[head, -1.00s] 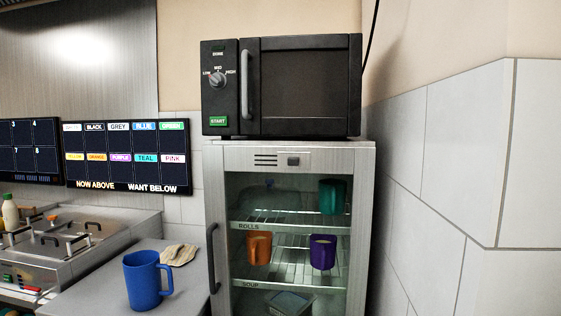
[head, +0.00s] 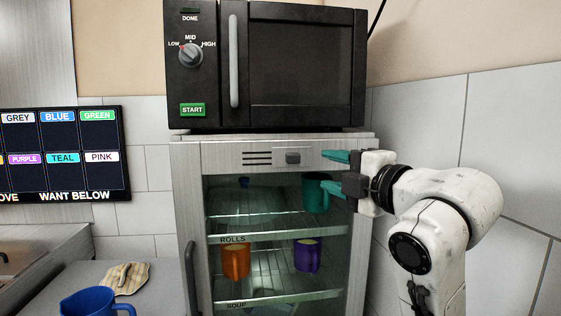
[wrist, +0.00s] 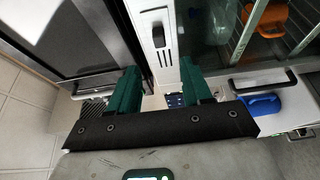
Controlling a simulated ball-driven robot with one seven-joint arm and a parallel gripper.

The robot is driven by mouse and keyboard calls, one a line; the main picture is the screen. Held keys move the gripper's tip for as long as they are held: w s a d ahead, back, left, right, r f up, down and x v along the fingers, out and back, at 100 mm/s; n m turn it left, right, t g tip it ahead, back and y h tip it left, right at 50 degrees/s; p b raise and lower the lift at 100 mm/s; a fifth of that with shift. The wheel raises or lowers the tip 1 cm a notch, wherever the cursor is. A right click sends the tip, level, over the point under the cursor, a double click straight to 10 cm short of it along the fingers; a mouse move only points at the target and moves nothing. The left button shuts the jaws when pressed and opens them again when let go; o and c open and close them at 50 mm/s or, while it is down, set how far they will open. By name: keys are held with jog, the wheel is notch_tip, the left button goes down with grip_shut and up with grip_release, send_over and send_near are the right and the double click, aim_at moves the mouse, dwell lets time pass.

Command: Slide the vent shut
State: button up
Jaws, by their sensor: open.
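The vent is in the silver top panel of the glass-fronted cabinet, with dark slots (head: 257,158) showing uncovered at its left. A small grey slider knob (head: 292,157) sits to the right of the slots. In the wrist view the knob (wrist: 157,36) lies beyond and between the fingertips, with the slots (wrist: 165,55) nearer. My gripper (head: 335,172) is open and empty, its teal fingers pointing left, one above the other, to the right of the knob. It also shows in the wrist view (wrist: 160,75). I see no contact with the knob.
A black microwave (head: 300,65) stands on the cabinet (head: 190,240). Behind the glass are a teal mug (head: 315,195), an orange mug (head: 236,262) and a purple mug (head: 307,256). A blue mug (head: 92,302) stands on the counter at left. A tiled wall (head: 420,115) is close on the right.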

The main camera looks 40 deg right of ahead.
aim_at(296, 160)
jog(key=p+x, duration=0.1)
jog(key=x, duration=0.9)
jog(key=shift+w+p, duration=0.35)
jog(key=shift+w, duration=0.05)
jog(key=shift+c, duration=0.4)
grip_shut()
